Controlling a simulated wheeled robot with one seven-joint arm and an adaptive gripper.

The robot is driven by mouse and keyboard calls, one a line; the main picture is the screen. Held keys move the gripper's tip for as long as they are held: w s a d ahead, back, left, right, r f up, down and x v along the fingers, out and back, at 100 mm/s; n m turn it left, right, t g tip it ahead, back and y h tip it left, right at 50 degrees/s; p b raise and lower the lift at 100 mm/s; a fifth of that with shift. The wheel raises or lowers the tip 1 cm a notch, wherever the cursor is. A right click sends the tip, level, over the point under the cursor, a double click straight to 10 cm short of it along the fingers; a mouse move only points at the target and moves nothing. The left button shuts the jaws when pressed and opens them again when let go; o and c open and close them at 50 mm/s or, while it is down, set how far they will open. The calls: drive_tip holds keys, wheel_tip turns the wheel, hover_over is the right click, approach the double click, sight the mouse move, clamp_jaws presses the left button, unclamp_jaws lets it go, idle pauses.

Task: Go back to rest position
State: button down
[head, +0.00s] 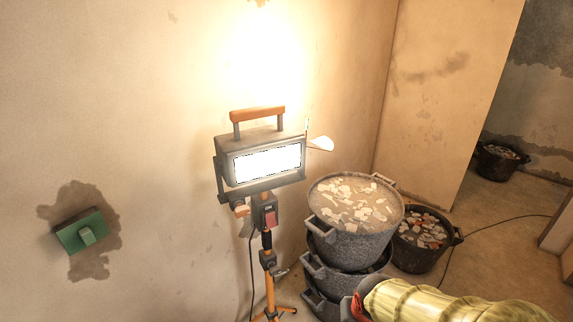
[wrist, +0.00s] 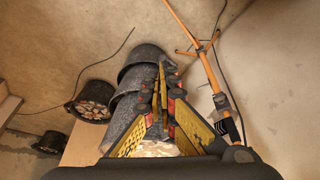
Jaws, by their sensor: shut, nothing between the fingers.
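My gripper (wrist: 161,76) is shut and empty in the wrist view. Its yellow and dark fingers come together in front of a stack of dark grey buckets (wrist: 125,105). In the head view my arm, in a pale yellow sleeve, reaches in from the lower right. It covers part of the lower stack, and the fingertips cannot be made out there. I cannot tell whether my gripper touches the stack.
A lit work lamp (head: 262,160) stands on an orange tripod (head: 269,285) left of the stack. A rubble bucket (head: 424,240) stands right of it, and another (head: 500,160) is far back. A cable (head: 480,232) crosses the floor. A green switch (head: 84,232) is on the wall.

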drive_tip(key=s+d+r+t, duration=0.1)
drive_tip(key=s+r, duration=0.5)
drive_tip(key=r, duration=0.3)
drive_tip(key=s+d+r, duration=0.1)
drive_tip(key=s+r, duration=0.5)
drive_tip(key=r, duration=0.4)
drive_tip(key=shift+d+r+n+t, duration=0.25)
drive_tip(key=shift+n+t, duration=0.05)
drive_tip(key=shift+t, duration=0.1)
